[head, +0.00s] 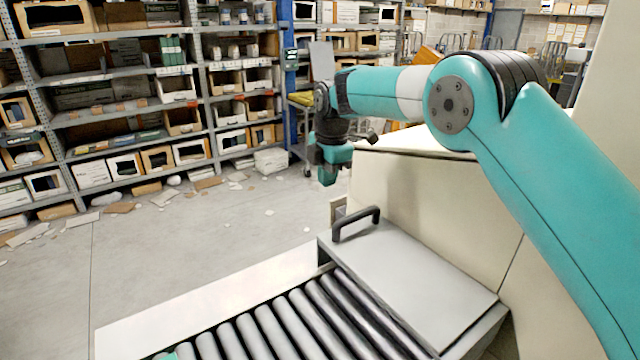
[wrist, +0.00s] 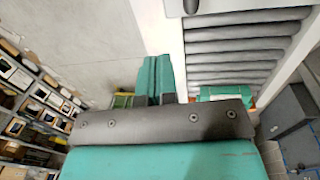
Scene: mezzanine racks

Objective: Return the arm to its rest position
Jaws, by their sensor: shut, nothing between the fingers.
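My arm is teal with dark joints and reaches across the upper right of the head view. It bends down at the wrist, and my gripper (head: 327,178) hangs in the air beyond the conveyor's handle, left of a cream panel. In the wrist view my gripper (wrist: 158,72) shows as two teal fingers side by side. They are shut, with nothing between them. My gripper looks clear of everything around it.
A roller conveyor (head: 272,325) with a cream side rail (head: 215,305) and a grey plate (head: 415,285) with a black handle (head: 355,222) stands in front. A cream panel (head: 430,195) rises behind the plate. Racks (head: 205,100) with bins line the back. Open floor (head: 200,250), littered with scraps, lies left.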

